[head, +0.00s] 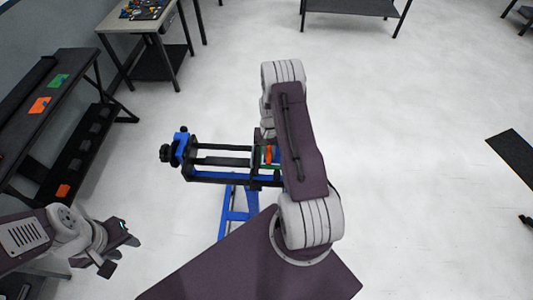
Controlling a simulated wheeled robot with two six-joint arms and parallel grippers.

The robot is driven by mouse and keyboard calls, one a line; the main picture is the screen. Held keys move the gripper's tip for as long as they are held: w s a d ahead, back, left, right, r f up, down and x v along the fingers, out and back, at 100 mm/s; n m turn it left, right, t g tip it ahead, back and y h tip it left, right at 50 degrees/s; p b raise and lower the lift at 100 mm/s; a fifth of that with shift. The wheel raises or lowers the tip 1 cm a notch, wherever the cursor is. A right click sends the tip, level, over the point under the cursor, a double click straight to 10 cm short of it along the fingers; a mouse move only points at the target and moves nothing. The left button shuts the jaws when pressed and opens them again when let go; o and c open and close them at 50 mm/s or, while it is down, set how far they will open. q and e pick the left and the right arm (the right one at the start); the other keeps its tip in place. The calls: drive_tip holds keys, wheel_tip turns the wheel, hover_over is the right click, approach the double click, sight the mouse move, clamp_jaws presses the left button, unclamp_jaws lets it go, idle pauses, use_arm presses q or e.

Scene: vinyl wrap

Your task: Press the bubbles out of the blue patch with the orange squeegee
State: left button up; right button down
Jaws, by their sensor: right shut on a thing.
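A small orange piece, which looks like the squeegee (268,154), shows at the right end of the dark frame on the blue stand. My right gripper (268,143) reaches down from above and is shut on it; my own arm hides most of the gripper. I cannot tell whether the squeegee touches the surface below. A bit of green (264,168) shows just under it. I cannot make out the blue patch; it may be behind my arm. My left gripper (121,255) is at the lower left, open and empty, away from the stand.
The blue stand (225,213) carries a dark frame with a blue clamp (181,146) at its left end. A black bench (70,98) with orange and green squares stands at the left. A table (139,20) is at the back left. The floor on the right is mostly free.

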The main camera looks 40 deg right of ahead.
drive_tip(key=shift+s+d, duration=0.35)
drive_tip(key=shift+d, duration=0.1)
drive_tip(key=shift+s+d, duration=0.75)
drive_tip(key=shift+d, duration=0.05)
drive_tip(key=shift+s+d, duration=0.1)
drive_tip(key=shift+s+d, duration=0.6)
drive_tip(key=shift+d, duration=0.2)
drive_tip(key=shift+s+d, duration=0.7)
drive_tip(key=shift+d, duration=0.1)
